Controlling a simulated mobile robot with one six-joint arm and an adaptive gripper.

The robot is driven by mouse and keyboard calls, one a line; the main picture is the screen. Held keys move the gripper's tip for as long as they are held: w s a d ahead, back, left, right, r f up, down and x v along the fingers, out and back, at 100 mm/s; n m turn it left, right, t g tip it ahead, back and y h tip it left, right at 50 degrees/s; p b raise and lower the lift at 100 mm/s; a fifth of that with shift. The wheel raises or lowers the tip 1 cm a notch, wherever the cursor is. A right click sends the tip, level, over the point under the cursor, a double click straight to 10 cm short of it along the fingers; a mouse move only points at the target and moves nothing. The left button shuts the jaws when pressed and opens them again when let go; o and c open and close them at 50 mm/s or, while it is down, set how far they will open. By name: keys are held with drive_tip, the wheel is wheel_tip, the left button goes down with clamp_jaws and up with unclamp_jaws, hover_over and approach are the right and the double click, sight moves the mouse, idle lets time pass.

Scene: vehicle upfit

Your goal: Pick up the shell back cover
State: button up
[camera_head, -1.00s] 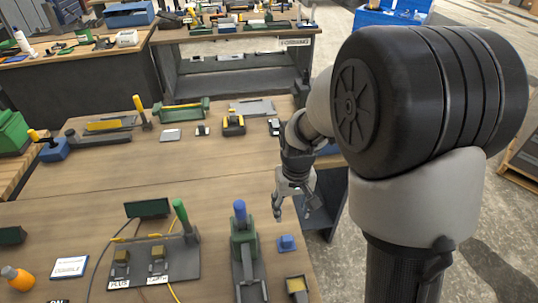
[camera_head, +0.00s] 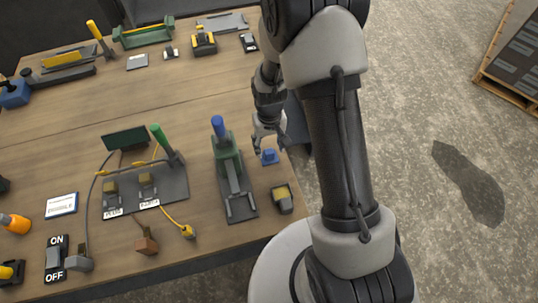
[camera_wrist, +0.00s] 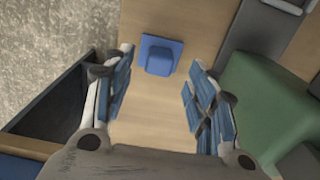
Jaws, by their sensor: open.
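A small blue piece with a raised block on a flat base, which I take to be the shell back cover (camera_head: 269,156), lies on the wooden table near its right edge. In the wrist view the blue cover (camera_wrist: 160,54) lies ahead of and between the fingertips. My gripper (camera_head: 268,140) is open and empty, just behind and above the cover in the head view. In the wrist view its two blue-padded fingers stand apart on either side, with bare wood between them. I cannot tell the exact height above the table.
A green press with a blue handle (camera_head: 229,165) stands close left of the cover. A small dark block with a yellow top (camera_head: 282,197) lies in front. A wiring board with a green handle (camera_head: 150,190) is further left. The table's right edge is close.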

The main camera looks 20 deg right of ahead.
sight(269, 151)
wheel_tip(269, 151, down, 5)
drive_tip(key=shift+w+f+b, duration=0.1)
drive_tip(key=shift+w+b, duration=0.05)
drive_tip(key=shift+b, duration=0.2)
drive_tip(key=shift+c, duration=0.2)
drive_tip(key=c, duration=1.1)
